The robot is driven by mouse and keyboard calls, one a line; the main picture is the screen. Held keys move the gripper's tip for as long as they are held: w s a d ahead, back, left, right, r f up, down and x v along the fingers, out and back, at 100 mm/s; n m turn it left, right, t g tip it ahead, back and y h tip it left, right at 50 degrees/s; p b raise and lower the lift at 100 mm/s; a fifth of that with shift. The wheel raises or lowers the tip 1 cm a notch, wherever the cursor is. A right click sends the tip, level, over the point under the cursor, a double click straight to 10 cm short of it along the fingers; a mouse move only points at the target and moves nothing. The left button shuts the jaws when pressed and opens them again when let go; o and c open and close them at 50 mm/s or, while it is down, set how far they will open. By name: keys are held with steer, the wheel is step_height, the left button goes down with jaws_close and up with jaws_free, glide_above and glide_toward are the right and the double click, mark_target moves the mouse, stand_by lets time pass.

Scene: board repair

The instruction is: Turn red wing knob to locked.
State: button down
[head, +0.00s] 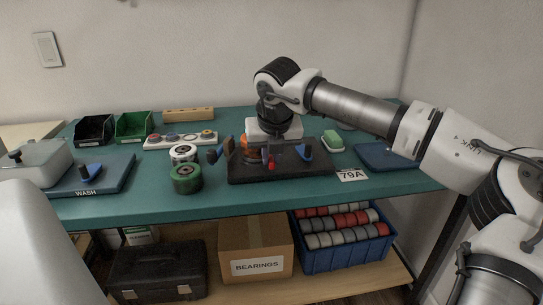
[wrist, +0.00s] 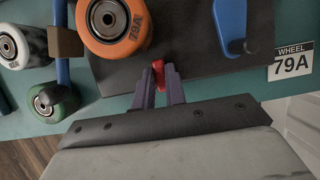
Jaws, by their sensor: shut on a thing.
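The red wing knob (wrist: 158,70) is at the front part of the black fixture in the wrist view. It also shows small in the head view (head: 271,165). My gripper (wrist: 159,76) is shut on the red knob, with its two purple-grey fingers on either side of it. The fingers hide part of the knob, and no lock marking is visible. The black fixture (head: 300,172) lies on the green bench. An orange wheel marked 79A (wrist: 116,22) sits on the fixture, left of the knob. A blue lever (wrist: 231,28) stands to the right.
A green wheel (head: 186,180) and a white wheel (head: 183,153) stand left of the fixture. A 79A label (head: 352,175) lies at the front right. Wash station (head: 105,178) is far left.

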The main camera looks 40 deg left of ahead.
steer(key=c, duration=1.4)
jaws_free()
steer(key=shift+c, duration=0.2)
steer(key=p+v, duration=0.2)
steer(key=v, duration=1.2)
steer(key=shift+f, duration=0.1)
